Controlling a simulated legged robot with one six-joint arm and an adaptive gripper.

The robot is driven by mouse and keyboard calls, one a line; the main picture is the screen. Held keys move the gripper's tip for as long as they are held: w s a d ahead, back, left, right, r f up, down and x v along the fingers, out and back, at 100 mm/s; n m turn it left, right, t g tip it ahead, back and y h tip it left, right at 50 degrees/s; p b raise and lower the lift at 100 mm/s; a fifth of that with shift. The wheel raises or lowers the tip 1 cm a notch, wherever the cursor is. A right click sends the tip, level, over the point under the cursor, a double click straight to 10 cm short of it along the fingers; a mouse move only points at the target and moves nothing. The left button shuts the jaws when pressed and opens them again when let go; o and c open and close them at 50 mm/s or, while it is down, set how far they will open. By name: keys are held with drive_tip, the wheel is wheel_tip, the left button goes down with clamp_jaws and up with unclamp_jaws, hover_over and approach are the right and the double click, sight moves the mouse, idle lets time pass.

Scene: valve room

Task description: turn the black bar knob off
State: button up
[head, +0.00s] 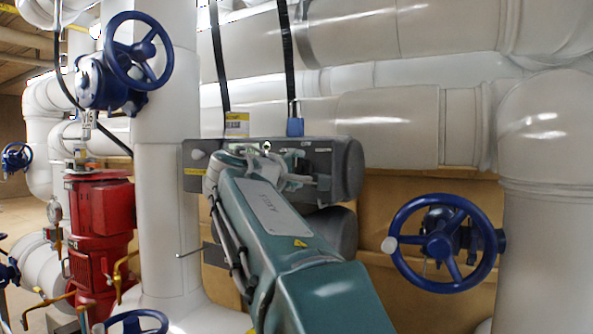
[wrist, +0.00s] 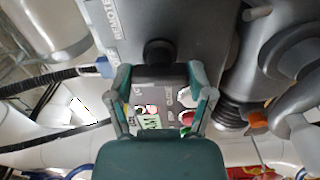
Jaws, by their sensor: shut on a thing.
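The black bar knob (wrist: 158,52) shows in the wrist view on the face of a grey control box (wrist: 118,22). My gripper's two fingers (wrist: 159,76) reach up to either side of it, shut on the knob; the exact contact is hard to make out. In the head view my gripper (head: 272,165) is at the front of the same grey control box (head: 345,168). There my own arm and fingers hide the knob, so its angle does not show.
Blue handwheels (head: 444,243) stand right and upper left (head: 138,50). A red pump (head: 100,235) stands at left. Large white pipes surround the box. Dark cables (head: 287,60) drop to its top, and a thin rod (head: 190,252) juts out below left.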

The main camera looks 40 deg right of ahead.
drive_tip(key=shift+w+f+n, duration=0.15)
drive_tip(key=shift+f+n, duration=0.1)
drive_tip(key=shift+n, duration=0.15)
drive_tip(key=o, duration=1.1)
drive_tip(key=shift+r, duration=0.1)
drive_tip(key=shift+a, duration=0.25)
drive_tip(key=v, duration=1.1)
drive_tip(key=shift+a, duration=0.3)
